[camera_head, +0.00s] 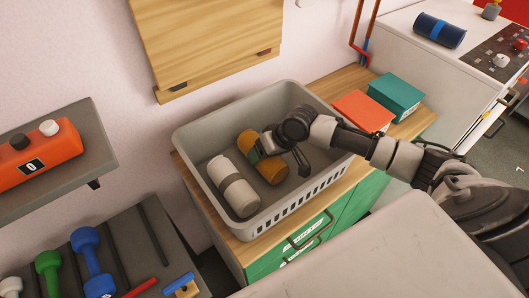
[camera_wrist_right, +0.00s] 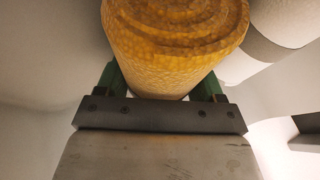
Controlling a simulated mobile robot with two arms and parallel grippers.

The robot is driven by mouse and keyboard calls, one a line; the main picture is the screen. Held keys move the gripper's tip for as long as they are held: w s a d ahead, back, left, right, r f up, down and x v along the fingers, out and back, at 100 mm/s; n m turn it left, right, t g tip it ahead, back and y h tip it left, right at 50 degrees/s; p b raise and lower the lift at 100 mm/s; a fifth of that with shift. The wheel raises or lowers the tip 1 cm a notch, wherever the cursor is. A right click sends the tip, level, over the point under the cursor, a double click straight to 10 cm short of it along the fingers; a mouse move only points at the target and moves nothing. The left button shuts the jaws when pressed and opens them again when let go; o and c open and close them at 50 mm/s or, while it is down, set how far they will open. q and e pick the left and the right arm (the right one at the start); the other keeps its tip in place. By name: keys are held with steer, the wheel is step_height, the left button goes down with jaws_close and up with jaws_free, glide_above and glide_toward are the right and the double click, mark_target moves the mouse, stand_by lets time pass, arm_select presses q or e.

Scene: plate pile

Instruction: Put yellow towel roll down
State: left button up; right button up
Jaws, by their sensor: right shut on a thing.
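The yellow towel roll (camera_head: 269,170) is inside the grey basket (camera_head: 331,179), right of a white towel roll (camera_head: 234,187). My right gripper (camera_head: 262,148) reaches into the basket from the right and is shut on the yellow roll near its far end. In the right wrist view the yellow roll (camera_wrist_right: 178,40) fills the space between the green-padded fingers (camera_wrist_right: 163,82), its spiral end facing the camera. Whether the roll touches the basket floor is unclear. My left gripper is not in view.
The basket stands on a wooden counter (camera_head: 350,80) above green drawers. An orange box (camera_head: 362,111) and a teal box (camera_head: 395,95) lie right of it. A blue roll (camera_head: 439,30) is on the white surface at top right. Dumbbells (camera_head: 91,262) are at lower left.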

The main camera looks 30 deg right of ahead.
steer(key=o, duration=1)
steer(key=v, duration=1.2)
steer(key=shift+b, duration=0.45)
